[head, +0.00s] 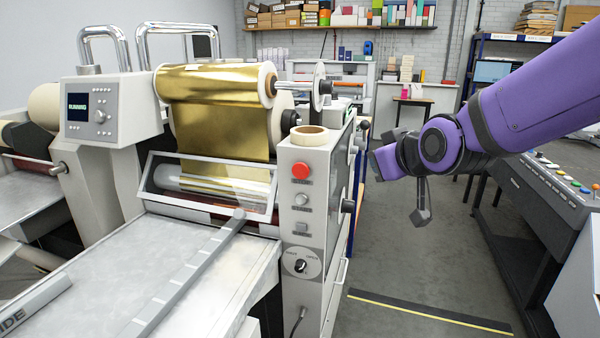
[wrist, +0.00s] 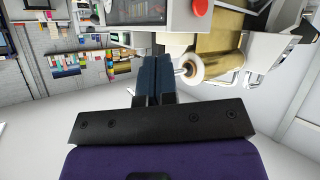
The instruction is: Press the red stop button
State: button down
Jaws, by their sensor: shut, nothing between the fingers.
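The red stop button (head: 300,171) is a round red cap at the top of the narrow control panel on the right front of the laminating machine (head: 313,190). It is in plain view in the head view. A round red shape on a pale casing also shows at the top of the wrist view; I cannot tell for sure that it is the same button. My gripper (wrist: 152,78) is shut and empty, its dark fingers together. In the head view, the end of my arm is to the right of the panel, apart from the button; its fingertips are not clear there.
A tape roll (head: 308,137) lies on top of the panel, just above the button. A gold foil roll (head: 215,84) sits behind it. The display (head: 77,107) reads RUNNING. Another console (head: 545,185) with coloured buttons stands at the right. Open floor (head: 400,250) lies between.

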aim_at(297, 175)
jog(key=w+a+f+n+t+y, duration=0.2)
jog(key=a+f+t, duration=0.1)
jog(key=a, duration=0.6)
jog(key=w+a+f+n+t+y, duration=0.2)
jog(key=a+f, duration=0.4)
jog(key=a, duration=0.3)
jog(key=shift+w+a+n+t+y, duration=0.15)
jog(key=shift+w+n+t+y, duration=0.35)
jog(key=shift+t, duration=0.8)
jog(key=shift+w, duration=0.1)
jog(key=shift+w, duration=0.1)
jog(key=shift+w+d, duration=0.5)
jog(key=shift+w, duration=0.85)
jog(key=shift+w+d, duration=0.55)
jog(key=shift+w, duration=0.8)
jog(key=shift+w+d, duration=0.5)
jog(key=shift+w, duration=0.85)
jog(key=shift+w, duration=0.15)
jog(key=shift+w+d, duration=0.1)
jog(key=shift+w, duration=0.15)
